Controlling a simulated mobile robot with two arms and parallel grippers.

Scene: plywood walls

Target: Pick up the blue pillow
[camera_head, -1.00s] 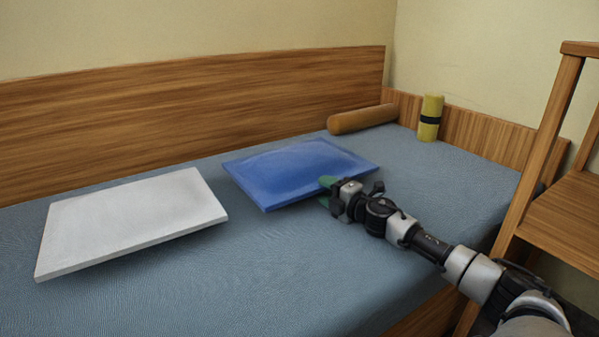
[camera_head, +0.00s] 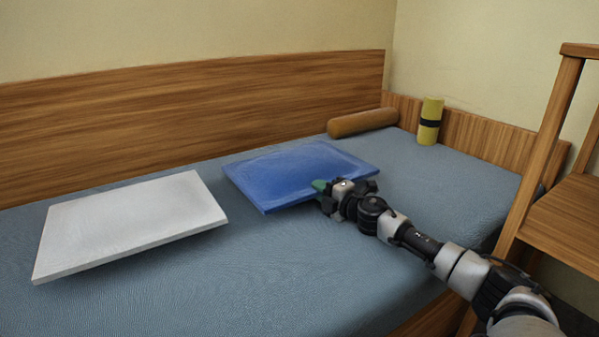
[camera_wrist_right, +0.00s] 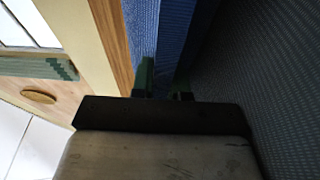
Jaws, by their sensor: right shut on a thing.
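The blue pillow (camera_head: 290,172) lies on the blue-grey bed (camera_head: 270,270), near its middle. My right gripper (camera_head: 322,187) is at the pillow's near right edge, shut on that edge. Its green fingertips show there, partly hidden by the gripper body. In the right wrist view, the two dark green fingers (camera_wrist_right: 163,80) stand on either side of a blue strip of the pillow (camera_wrist_right: 172,35). The left gripper is not in view.
A white pillow (camera_head: 130,222) lies on the bed to the left. A brown bolster (camera_head: 362,122) and a yellow roll with a dark band (camera_head: 430,120) are at the far end. A wooden ladder-like frame (camera_head: 545,150) stands at the right.

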